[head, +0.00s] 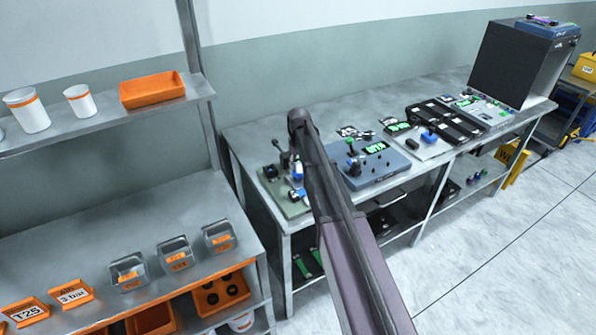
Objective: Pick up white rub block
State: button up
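I cannot pick out the white rub block with certainty. Small pale pieces show among the fixtures on the grey workbench (250,137), but they are too small to name. My arm rises from the bottom of the head view across the front of this bench and bends at a dark joint above it. My gripper cannot be made out; the arm covers part of the bench and the left fixture.
A green-grey fixture (271,188) and a blue-grey device (377,177) flank my arm. A black case (449,127) and a dark cabinet (512,65) stand farther right. Left are grey bins (128,272), orange trays (152,91) and white cups (28,113).

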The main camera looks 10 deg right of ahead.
aim_at(299, 163)
grip_shut()
jog(key=shift+r, duration=0.15)
notch_tip(299, 163, up, 10)
jog(key=p, duration=1)
dwell(0.7)
